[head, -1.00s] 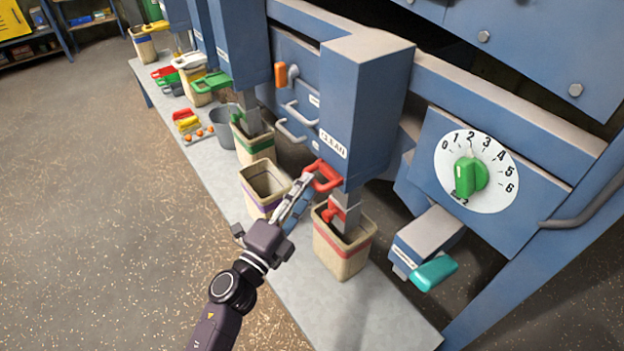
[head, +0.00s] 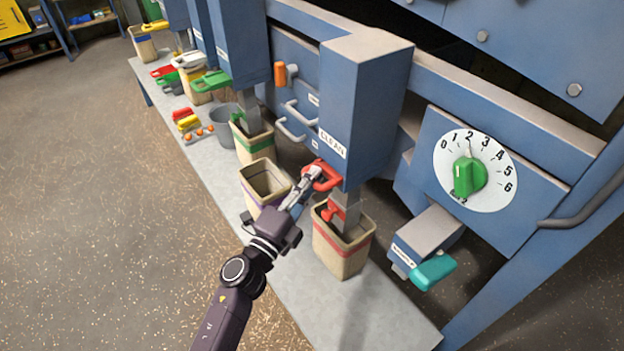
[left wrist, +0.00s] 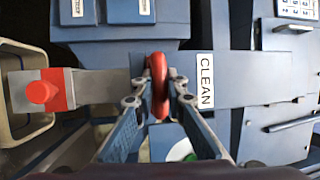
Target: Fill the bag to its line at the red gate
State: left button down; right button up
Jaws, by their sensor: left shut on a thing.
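The red gate handle (head: 322,177) sticks out low on the blue housing labelled CLEAN. My left gripper (head: 314,178) is shut on this handle. In the left wrist view the red handle (left wrist: 157,72) stands between the two fingertips (left wrist: 159,98). The bag (head: 340,247), tan with a red band, stands upright on the bench under the grey spout (head: 346,207). A small red part sits on the spout at the bag's mouth. The bag's fill level is hidden from view. My right gripper is not in view.
An open bag with a purple band (head: 265,184) stands left of the red-banded one, close to my left wrist. A green-banded bag (head: 254,146) and a grey bucket (head: 222,130) are farther back. A dial (head: 470,174) and a teal handle (head: 433,271) are at right. The bench front is clear.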

pick_arm(q)
jog(key=shift+s+a+p, duration=0.15)
jog(key=shift+s+a, duration=0.4)
jog(key=shift+a, duration=0.25)
jog(key=shift+s+a+p, duration=0.15)
jog(key=shift+s+a, duration=0.4)
jog(key=shift+a, duration=0.25)
jog(key=c, duration=1.9)
grip_release()
jog(key=shift+d, duration=0.1)
jog(key=shift+c, duration=0.2)
jog(key=v, duration=1.2)
jog(key=shift+w, duration=0.1)
